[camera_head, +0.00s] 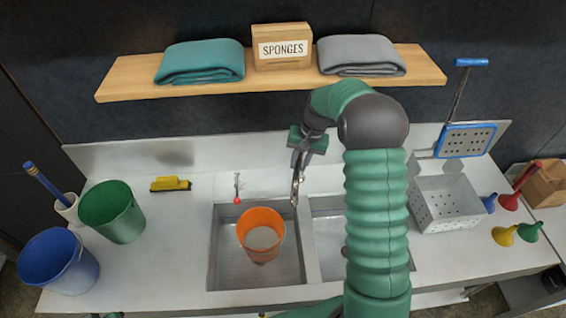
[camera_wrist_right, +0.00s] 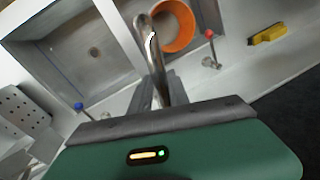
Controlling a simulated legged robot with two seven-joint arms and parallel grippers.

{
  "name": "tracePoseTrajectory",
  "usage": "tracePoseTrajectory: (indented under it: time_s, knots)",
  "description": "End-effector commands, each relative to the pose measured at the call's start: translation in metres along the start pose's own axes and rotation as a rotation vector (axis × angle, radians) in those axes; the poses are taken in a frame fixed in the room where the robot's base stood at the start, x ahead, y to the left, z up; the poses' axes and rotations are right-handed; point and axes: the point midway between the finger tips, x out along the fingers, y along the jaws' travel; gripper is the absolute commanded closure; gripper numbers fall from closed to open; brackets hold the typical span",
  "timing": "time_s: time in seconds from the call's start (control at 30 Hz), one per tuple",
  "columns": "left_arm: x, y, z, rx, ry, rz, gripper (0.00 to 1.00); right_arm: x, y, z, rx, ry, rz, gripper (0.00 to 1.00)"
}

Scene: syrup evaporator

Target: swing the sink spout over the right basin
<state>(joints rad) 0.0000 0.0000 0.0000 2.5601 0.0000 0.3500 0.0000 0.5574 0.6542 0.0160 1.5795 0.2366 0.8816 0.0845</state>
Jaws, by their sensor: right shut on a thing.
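The sink spout, a shiny metal tube, shows in the head view (camera_head: 295,188) and in the wrist view (camera_wrist_right: 149,45). My right gripper (camera_head: 299,162) is shut on it behind the sink; the wrist view shows its fingers (camera_wrist_right: 161,92) around the tube. The spout's free end appears above the divider between the basins, near the orange bucket. The left basin (camera_head: 224,268) holds that bucket. The right basin (camera_head: 328,238) is partly hidden by my right arm in the head view; in the wrist view (camera_wrist_right: 75,45) it looks empty. My left gripper is not in view.
An orange bucket (camera_head: 260,222) stands in the left basin. A red-knobbed tap (camera_head: 237,195) and yellow brush (camera_head: 170,184) are left of the spout. Green (camera_head: 112,208) and blue (camera_head: 58,262) buckets stand left. A perforated white box (camera_head: 446,205) is right. A shelf (camera_head: 270,82) hangs above.

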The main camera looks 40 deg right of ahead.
Motion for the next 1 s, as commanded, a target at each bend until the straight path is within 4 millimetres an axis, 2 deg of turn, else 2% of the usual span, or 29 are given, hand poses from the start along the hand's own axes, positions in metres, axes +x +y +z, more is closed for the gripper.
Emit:
tracePoseTrajectory:
  time_s: [0.03,0.1,0.4,0.7,1.0]
  knots:
    - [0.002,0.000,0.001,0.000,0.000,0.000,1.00,-0.005,0.010,-0.008,-0.033,0.015,-0.001,1.00]
    - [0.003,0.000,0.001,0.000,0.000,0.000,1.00,-0.007,0.021,-0.009,-0.093,0.003,0.000,1.00]
    - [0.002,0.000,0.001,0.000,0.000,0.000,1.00,-0.015,0.054,-0.016,-0.305,-0.040,0.002,1.00]
    - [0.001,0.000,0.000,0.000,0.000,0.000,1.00,-0.018,0.069,-0.022,-0.410,-0.061,0.002,1.00]
    - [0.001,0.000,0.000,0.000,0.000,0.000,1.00,-0.019,0.070,-0.023,-0.430,-0.065,0.001,1.00]
